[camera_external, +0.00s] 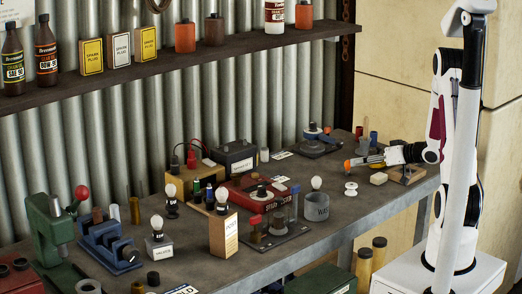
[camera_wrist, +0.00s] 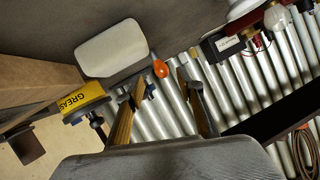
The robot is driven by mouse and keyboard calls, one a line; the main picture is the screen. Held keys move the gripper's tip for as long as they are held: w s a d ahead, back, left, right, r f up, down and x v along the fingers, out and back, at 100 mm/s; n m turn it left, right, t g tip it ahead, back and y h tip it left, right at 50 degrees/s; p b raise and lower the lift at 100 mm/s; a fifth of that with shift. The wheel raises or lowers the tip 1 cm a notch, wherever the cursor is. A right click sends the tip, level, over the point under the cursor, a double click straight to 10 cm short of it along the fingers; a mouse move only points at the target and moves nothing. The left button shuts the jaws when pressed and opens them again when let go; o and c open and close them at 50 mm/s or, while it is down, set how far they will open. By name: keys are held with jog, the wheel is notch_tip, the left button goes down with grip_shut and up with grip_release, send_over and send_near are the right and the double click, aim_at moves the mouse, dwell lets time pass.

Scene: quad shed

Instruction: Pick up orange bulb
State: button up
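The orange bulb (camera_external: 348,167) is small and rounded and shows right at the tip of my gripper (camera_external: 356,162), above the right part of the bench. In the wrist view the orange bulb (camera_wrist: 161,69) lies just beyond and between the two fingertips of my gripper (camera_wrist: 162,84). The fingers are spread, with a gap visible on both sides of the bulb. No finger visibly touches it. The lower part of the bulb and what it rests on are hidden or too small to make out.
A pale block (camera_external: 378,178) and a white spool (camera_external: 351,188) lie near my gripper. A yellow grease container (camera_wrist: 82,101) shows by the left finger. A black battery (camera_external: 235,158), a red box (camera_external: 262,190) and a grey cup (camera_external: 317,207) crowd the bench (camera_external: 195,258).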

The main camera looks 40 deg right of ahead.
aim_at(347, 170)
jog(key=shift+w+a+f, duration=0.1)
jog(key=shift+w+f, duration=0.05)
jog(key=shift+w, duration=0.25)
jog(key=shift+a+x, duration=0.15)
jog(key=shift+x, duration=1.15)
jog(key=shift+a+x, duration=0.1)
jog(key=shift+x, duration=1.25)
jog(key=shift+s+f, duration=0.15)
jog(key=c, duration=0.8)
